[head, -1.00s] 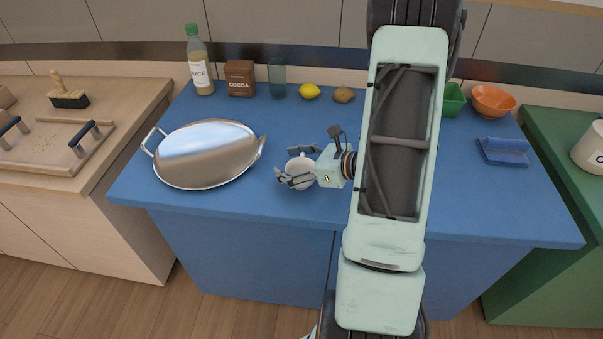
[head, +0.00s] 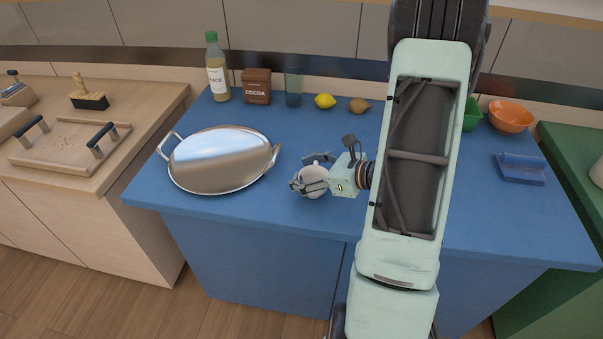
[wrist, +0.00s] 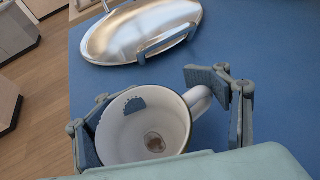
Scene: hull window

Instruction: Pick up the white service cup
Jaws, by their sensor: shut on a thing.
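The white service cup (head: 313,182) is on or just above the blue counter, right of the silver tray; I cannot tell whether it touches the counter. In the wrist view the cup (wrist: 148,132) shows its open top, a brown spot at the bottom inside and a blue mark on its inner wall. Its handle points up and right, close to the right finger. My gripper (head: 314,174) is shut on the cup, with the fingers on opposite sides; it also shows in the wrist view (wrist: 160,118). The cup's lower part is hidden.
A silver tray (head: 222,160) with handles lies left of the cup. A juice bottle (head: 217,72), cocoa box (head: 257,87), glass (head: 293,85), lemon (head: 325,101) and potato-like item (head: 359,105) stand along the back. An orange bowl (head: 511,115) and blue holder (head: 520,170) are at right.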

